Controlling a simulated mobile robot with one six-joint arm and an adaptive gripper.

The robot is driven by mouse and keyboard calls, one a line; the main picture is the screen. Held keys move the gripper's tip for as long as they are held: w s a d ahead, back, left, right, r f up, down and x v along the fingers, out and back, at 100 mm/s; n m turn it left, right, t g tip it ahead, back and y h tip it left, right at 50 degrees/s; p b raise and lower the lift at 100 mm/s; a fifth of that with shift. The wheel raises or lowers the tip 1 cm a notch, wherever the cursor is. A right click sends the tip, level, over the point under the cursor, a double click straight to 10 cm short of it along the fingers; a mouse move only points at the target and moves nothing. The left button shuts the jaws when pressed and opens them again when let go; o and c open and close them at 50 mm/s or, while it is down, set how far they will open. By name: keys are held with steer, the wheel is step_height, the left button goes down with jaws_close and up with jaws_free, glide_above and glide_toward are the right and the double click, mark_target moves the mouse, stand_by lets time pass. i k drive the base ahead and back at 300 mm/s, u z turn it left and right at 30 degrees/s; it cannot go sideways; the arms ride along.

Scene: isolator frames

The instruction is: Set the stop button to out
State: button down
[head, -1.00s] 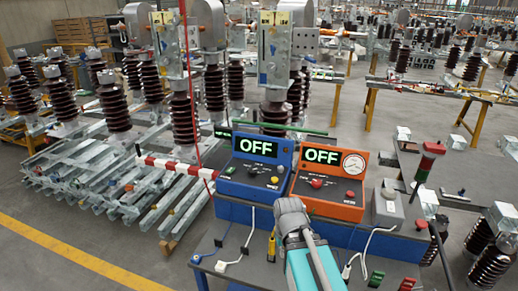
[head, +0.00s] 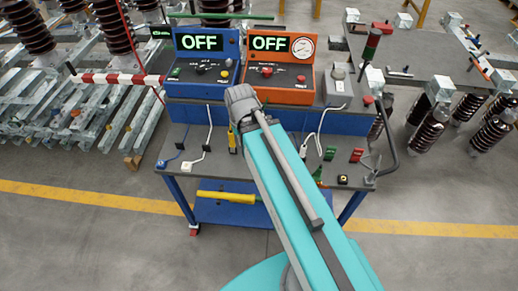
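Two control boxes stand side by side on the raised back of the bench. The left one is a blue box (head: 207,88), the right one an orange box (head: 283,96), and both displays read OFF. The orange box carries a red button (head: 301,79) at its right and a red knob (head: 266,71) at its left. I cannot tell which is the stop button, or whether any is in or out. My teal arm reaches up toward the boxes; its grey end joint shows before them, but no gripper fingers are visible.
The bench (head: 268,155) holds cables, a yellow-handled tool (head: 232,140), green and red blocks, and a grey box (head: 338,88) at right. A red-and-white bar (head: 110,79) juts out left. A stack light (head: 371,47) stands at right. Floor in front is open.

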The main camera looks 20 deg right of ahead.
mark_target(368, 99)
steer(key=z, duration=1.05)
steer(key=k, duration=0.45)
steer(key=z, duration=0.35)
steer(key=i, duration=0.5)
